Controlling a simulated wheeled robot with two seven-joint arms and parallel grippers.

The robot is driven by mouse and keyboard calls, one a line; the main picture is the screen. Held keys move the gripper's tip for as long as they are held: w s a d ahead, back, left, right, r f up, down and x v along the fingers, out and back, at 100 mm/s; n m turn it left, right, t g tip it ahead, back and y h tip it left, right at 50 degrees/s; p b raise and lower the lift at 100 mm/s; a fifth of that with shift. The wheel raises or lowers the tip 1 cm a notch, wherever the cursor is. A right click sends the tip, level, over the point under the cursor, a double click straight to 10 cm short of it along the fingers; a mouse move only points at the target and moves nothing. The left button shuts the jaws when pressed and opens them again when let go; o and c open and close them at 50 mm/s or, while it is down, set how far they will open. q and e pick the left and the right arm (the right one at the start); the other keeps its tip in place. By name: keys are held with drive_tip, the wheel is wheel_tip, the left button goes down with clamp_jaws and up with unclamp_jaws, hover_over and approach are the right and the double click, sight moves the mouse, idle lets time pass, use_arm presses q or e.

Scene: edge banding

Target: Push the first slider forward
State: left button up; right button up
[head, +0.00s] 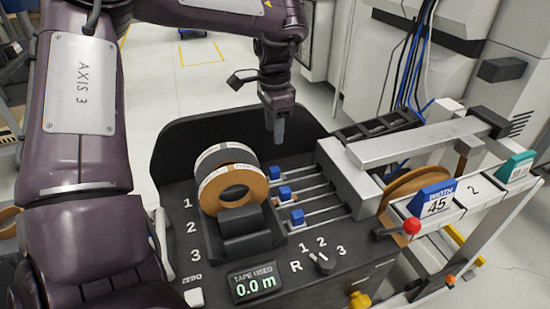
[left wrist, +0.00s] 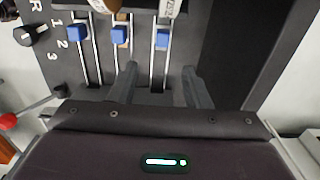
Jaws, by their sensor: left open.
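Three blue sliders sit on parallel metal rails on the dark panel. The far one, in line with the number 1, is the first slider (head: 274,172); the second slider (head: 284,193) and third slider (head: 297,216) lie nearer. In the left wrist view the first slider (left wrist: 163,38) is at the right of the row, its rail running between my fingers. The second (left wrist: 120,35) and third (left wrist: 77,33) are to its left. My left gripper (head: 279,128) is open and points down above the far side of the panel, apart from the sliders. It also shows in the left wrist view (left wrist: 160,80).
Tape rolls (head: 228,180) stand just left of the sliders. A grey block (head: 347,178) closes the rails' right ends. A display (head: 254,284) reads 0.0 m, beside a selector knob (head: 325,264). A red-knobbed lever (head: 411,226) is at the right. A dark raised wall borders the back.

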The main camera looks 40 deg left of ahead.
use_arm(q)
drive_tip(key=b, duration=0.3)
hover_over(274, 169)
wheel_tip(274, 169, down, 5)
drive_tip(key=shift+f, duration=0.15)
wheel_tip(274, 169, down, 8)
drive_tip(key=shift+r, duration=0.2)
use_arm(e)
drive_tip(key=w+f, duration=0.2)
drive_tip(key=f, duration=0.1)
drive_tip(key=shift+w+a+f, duration=0.15)
drive_tip(key=shift+w+a, duration=0.15)
drive_tip(key=shift+a, duration=0.1)
use_arm(q)
clamp_jaws()
